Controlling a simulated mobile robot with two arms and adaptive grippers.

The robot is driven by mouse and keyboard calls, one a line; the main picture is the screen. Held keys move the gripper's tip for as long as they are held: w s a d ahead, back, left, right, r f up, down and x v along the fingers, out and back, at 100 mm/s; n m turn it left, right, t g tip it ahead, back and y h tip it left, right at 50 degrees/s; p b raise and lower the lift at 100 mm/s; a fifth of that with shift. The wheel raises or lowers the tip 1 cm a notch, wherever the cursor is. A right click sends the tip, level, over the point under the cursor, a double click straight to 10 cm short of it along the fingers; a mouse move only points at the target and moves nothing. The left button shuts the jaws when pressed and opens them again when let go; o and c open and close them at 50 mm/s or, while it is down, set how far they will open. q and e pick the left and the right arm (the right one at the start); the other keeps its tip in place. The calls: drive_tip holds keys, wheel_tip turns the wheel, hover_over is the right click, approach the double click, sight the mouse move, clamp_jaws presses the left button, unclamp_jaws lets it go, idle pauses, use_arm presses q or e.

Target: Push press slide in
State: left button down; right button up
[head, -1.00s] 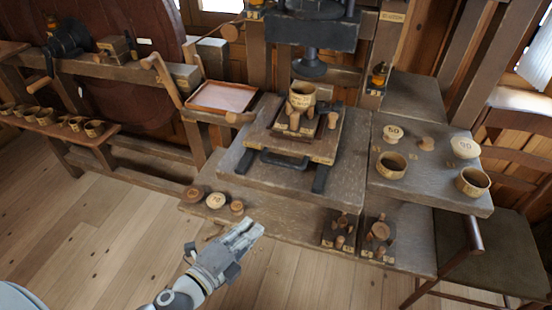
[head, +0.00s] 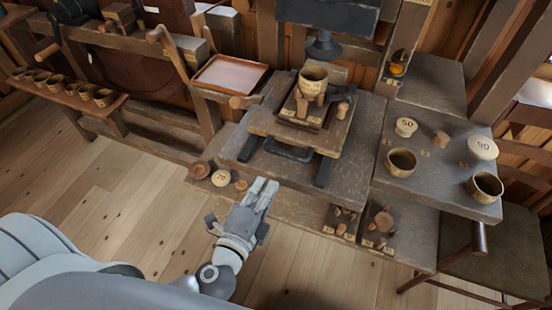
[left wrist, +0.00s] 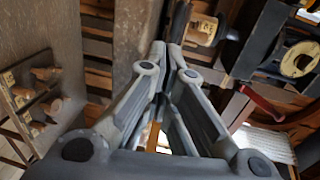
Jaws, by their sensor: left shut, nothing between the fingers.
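The press slide (head: 262,129) is a wooden board with a dark bar handle (head: 288,153) at its front. It sits pulled out toward me on dark rails, in front of the press head (head: 324,46). A dark tray on it carries a block with pegs and a wooden cup (head: 314,80). My left gripper (head: 264,184) is shut and empty, just short of the handle and apart from it, above the bench's front edge. Its closed fingers (left wrist: 166,62) fill the middle of the left wrist view. My right gripper is not in view.
Small round discs (head: 221,178) lie on the bench's front left. Peg blocks (head: 378,225) stand at the front right. Lids and cups (head: 401,161) stand on the right shelf. A reddish tray (head: 230,75) is at the left. The floor at the left is clear.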

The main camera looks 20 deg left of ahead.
sight(280, 155)
use_arm(q)
drive_tip(key=w+p, duration=0.2)
drive_tip(key=w, duration=0.3)
drive_tip(key=shift+w+r, duration=0.15)
drive_tip(key=shift+r, duration=0.05)
drive_tip(key=shift+w+p, duration=0.4)
drive_tip(key=shift+w, duration=0.5)
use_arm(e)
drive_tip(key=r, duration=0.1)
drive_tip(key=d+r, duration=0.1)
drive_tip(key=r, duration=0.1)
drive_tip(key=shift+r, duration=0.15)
use_arm(q)
drive_tip(key=w, duration=0.4)
drive_tip(key=shift+w+d, duration=0.15)
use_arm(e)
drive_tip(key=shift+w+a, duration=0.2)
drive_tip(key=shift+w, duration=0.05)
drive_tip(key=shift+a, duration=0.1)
